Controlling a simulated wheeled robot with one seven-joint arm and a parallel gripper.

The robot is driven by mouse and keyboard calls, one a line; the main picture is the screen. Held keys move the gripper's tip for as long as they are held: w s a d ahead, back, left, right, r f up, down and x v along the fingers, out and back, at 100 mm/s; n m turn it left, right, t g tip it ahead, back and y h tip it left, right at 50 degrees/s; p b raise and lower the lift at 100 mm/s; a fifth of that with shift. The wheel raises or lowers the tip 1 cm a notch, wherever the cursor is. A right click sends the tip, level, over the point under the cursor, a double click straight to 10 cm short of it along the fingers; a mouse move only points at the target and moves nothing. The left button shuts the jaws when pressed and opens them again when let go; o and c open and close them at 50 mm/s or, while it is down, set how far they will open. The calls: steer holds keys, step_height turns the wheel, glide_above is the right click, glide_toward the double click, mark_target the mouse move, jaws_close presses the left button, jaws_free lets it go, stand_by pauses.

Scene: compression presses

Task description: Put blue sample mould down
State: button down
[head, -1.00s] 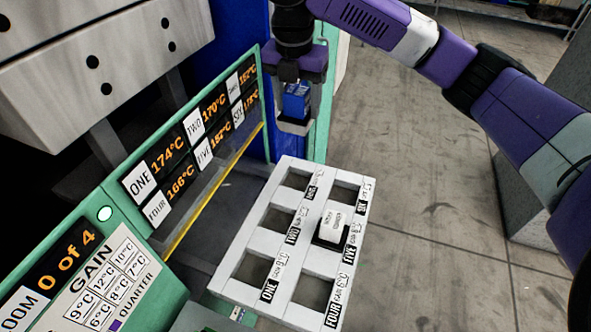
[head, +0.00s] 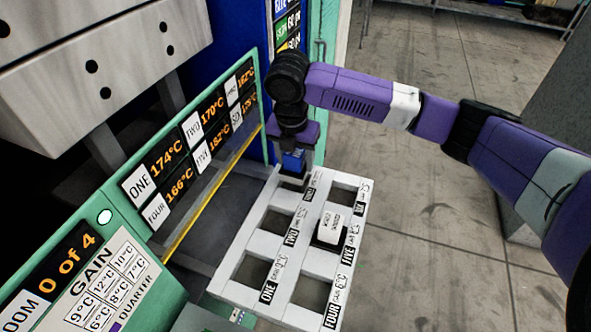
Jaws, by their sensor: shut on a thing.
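The blue sample mould (head: 293,161) is held in my gripper (head: 292,172), which is shut on it. The gripper points down at the far left corner of the white rack, over the compartment labelled THREE. The mould's lower part and the fingertips are partly hidden, so I cannot tell whether the mould touches the rack. The white rack (head: 282,228) has six labelled square openings. A white block (head: 330,226) with dark lettering sits at the opening labelled FIVE. The openings ONE, TWO, FOUR and SIX look empty.
The green-framed press panel (head: 118,190) with temperature displays stands left of the rack, with a yellow strip (head: 212,193) along its edge. A large grey press block (head: 95,60) is at upper left. Open concrete floor (head: 440,220) lies to the right.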

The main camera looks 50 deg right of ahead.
mark_target(296, 174)
steer(key=shift+f, duration=2.1)
steer(key=shift+f, duration=0.45)
steer(key=shift+s+f, duration=0.15)
steer(key=shift+f, duration=0.15)
steer(key=shift+c, duration=2.2)
jaws_free()
steer(key=shift+f, duration=0.15)
steer(key=shift+r, duration=0.35)
steer(key=r, duration=0.4)
steer(key=a+r, duration=0.1)
steer(key=r, duration=0.8)
steer(key=shift+s+a+b, duration=0.2)
steer(key=shift+a+b, duration=0.1)
steer(key=shift+a, duration=0.05)
steer(key=shift+f, duration=0.1)
